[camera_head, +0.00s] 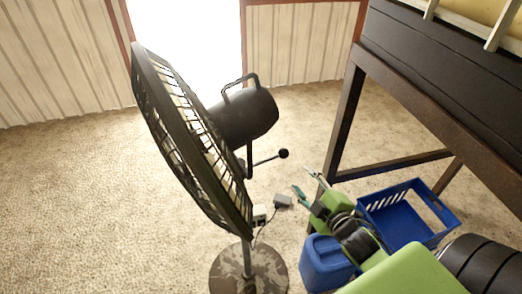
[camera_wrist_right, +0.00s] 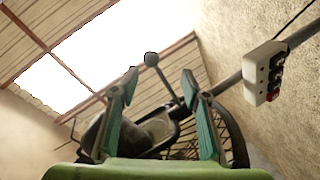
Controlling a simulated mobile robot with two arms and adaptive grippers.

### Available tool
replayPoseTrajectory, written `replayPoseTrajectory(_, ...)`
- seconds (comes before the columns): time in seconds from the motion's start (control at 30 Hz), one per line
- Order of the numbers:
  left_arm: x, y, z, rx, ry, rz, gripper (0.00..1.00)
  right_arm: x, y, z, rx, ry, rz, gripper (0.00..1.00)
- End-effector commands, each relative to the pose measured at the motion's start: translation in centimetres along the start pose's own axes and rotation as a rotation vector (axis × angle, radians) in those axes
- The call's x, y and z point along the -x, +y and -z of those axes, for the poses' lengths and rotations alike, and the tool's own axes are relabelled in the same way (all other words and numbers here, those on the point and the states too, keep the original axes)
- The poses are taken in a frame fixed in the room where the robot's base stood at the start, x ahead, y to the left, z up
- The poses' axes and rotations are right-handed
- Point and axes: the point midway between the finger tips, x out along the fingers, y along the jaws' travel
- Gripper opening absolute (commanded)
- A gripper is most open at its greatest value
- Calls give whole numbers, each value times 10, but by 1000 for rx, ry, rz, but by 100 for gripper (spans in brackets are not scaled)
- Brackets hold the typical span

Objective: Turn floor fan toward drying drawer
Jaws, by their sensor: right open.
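The floor fan's round dark cage (camera_head: 190,135) faces left in the head view. Its motor housing (camera_head: 245,116) has a loop handle on top, and its round base (camera_head: 248,272) stands on the floor. A thin lever with a ball knob (camera_head: 283,153) sticks out right below the housing. My right gripper (camera_head: 304,181), with green fingers, is open and empty just below and right of the knob. In the right wrist view the knob (camera_wrist_right: 151,59) shows between the open fingers; contact is not visible. The dark drawer unit (camera_head: 430,65) stands at upper right. My left gripper is not in view.
A blue crate (camera_head: 400,222) and a blue container (camera_head: 325,265) are right of the fan, near my right arm. The drawer unit's dark leg (camera_head: 345,125) rises behind my gripper. A switch box (camera_wrist_right: 265,72) sits on the fan pole. Floor to the left is clear.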

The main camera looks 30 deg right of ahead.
Motion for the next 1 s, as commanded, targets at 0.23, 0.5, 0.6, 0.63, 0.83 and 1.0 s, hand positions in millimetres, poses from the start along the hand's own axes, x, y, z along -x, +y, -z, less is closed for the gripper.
replayPoseTrajectory(0.23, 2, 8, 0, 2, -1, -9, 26, -6, 17, 13, 26, 24, -26, 42)
replayPoseTrajectory(0.5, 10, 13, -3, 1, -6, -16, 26, -52, 19, 15, 23, 24, -27, 42)
replayPoseTrajectory(0.6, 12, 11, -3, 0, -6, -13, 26, -71, 19, 15, 23, 23, -26, 42)
replayPoseTrajectory(0.63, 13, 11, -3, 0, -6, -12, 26, -77, 19, 15, 23, 22, -26, 42)
replayPoseTrajectory(0.83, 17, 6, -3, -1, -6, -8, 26, -111, 19, 16, 23, 23, -25, 42)
replayPoseTrajectory(1.0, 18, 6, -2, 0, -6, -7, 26, -128, 18, 16, 22, 23, -24, 42)
